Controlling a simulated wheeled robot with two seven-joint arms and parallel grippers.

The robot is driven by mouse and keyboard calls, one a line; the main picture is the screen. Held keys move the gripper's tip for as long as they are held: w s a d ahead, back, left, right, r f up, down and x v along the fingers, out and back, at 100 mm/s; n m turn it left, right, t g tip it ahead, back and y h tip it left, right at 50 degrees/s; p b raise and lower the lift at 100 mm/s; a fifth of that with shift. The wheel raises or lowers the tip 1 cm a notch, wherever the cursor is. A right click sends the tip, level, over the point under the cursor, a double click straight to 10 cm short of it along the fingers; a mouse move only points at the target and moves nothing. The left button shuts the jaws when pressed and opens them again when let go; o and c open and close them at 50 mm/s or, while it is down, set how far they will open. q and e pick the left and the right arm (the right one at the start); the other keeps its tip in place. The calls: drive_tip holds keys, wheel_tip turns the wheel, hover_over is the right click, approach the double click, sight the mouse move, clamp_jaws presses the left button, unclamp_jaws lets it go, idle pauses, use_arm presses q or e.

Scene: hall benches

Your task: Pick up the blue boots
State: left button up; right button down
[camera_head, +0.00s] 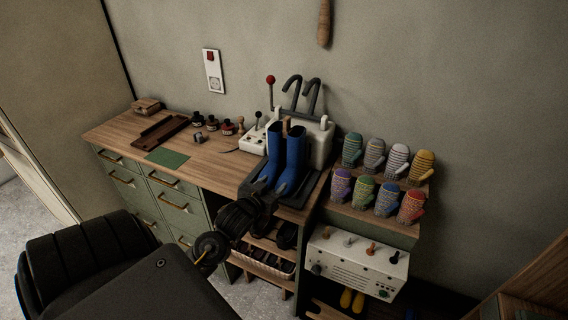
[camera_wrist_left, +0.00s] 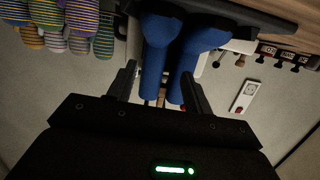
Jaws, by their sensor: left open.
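The pair of blue boots (camera_head: 285,155) stands upright on a dark tray (camera_head: 312,192) at the right end of the wooden bench. My left gripper (camera_head: 264,193) is in front of the boots, low at their feet, with its fingers spread. In the left wrist view, which looks upside down, the boots (camera_wrist_left: 168,55) show beyond and between the two open fingers (camera_wrist_left: 160,85); one finger partly overlaps a boot. I cannot tell whether the fingers touch them. The lower parts of the boots are partly hidden by the gripper in the head view. My right gripper is not in view.
A white machine (camera_head: 318,140) with dark curved hooks stands right behind the boots. A small rack of knitted mittens (camera_head: 372,206) is to the right, above a white control box (camera_head: 345,262). Small bottles (camera_head: 212,123) and a green mat (camera_head: 167,158) lie to the left.

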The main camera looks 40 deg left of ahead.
use_arm(q)
drive_tip(key=t+y, duration=0.1)
drive_tip(key=t, duration=0.1)
approach(282, 146)
drive_tip(key=shift+n, duration=0.4)
drive_tip(key=p+x, duration=0.1)
drive_tip(key=x, duration=0.5)
drive_tip(key=shift+s, duration=0.1)
drive_tip(key=shift+p, duration=0.3)
drive_tip(key=p+x, duration=0.2)
drive_tip(key=x, duration=0.2)
drive_tip(key=shift+w, duration=0.65)
drive_tip(key=shift+s, duration=0.1)
drive_tip(key=shift+c, duration=0.3)
clamp_jaws()
